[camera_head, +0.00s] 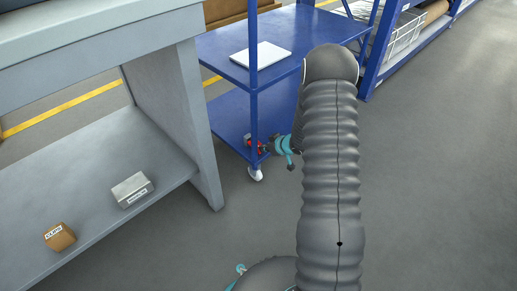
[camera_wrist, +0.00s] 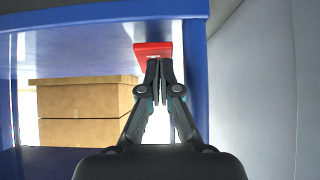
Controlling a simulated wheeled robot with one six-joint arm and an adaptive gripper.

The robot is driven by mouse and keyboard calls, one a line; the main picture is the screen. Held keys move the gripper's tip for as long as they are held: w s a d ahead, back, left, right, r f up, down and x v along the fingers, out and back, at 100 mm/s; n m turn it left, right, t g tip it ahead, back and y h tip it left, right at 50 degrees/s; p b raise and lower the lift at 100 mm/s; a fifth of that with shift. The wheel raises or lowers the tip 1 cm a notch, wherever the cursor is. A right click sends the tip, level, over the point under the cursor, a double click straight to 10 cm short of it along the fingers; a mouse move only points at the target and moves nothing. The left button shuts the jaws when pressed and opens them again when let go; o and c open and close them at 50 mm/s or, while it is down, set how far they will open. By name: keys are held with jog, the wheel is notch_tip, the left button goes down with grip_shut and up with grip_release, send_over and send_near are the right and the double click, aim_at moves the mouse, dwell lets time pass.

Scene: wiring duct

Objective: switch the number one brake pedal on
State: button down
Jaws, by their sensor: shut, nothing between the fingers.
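A red piece (camera_wrist: 153,55), which looks like a pedal, shows at the top centre of the wrist view beside a blue post (camera_wrist: 190,75). My gripper (camera_wrist: 159,66) is shut and empty, with its fingertips at the lower edge of the red piece. I cannot tell whether they touch it. In the head view, red parts (camera_head: 262,150) show at the lower corner of the blue cart (camera_head: 227,118), above a caster wheel (camera_head: 256,174). My arm hides part of this area, and the fingertips are too small to make out there. No number is legible on the red piece.
A grey workbench (camera_head: 185,110) stands at left, with a brown box (camera_head: 60,237) and a grey box (camera_head: 132,189) on its lower shelf. A white slab (camera_head: 261,54) lies on the cart's top. Cardboard boxes (camera_wrist: 85,112) show in the wrist view. The floor at right is clear.

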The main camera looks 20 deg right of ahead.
jog(key=shift+d, duration=0.2)
jog(key=shift+r, duration=0.2)
jog(key=shift+a+r+p, duration=0.1)
jog(key=shift+r+p, duration=0.55)
jog(key=shift+p, duration=0.2)
jog(key=p+v, duration=0.5)
jog(key=v, duration=0.8)
jog(key=shift+r, duration=0.2)
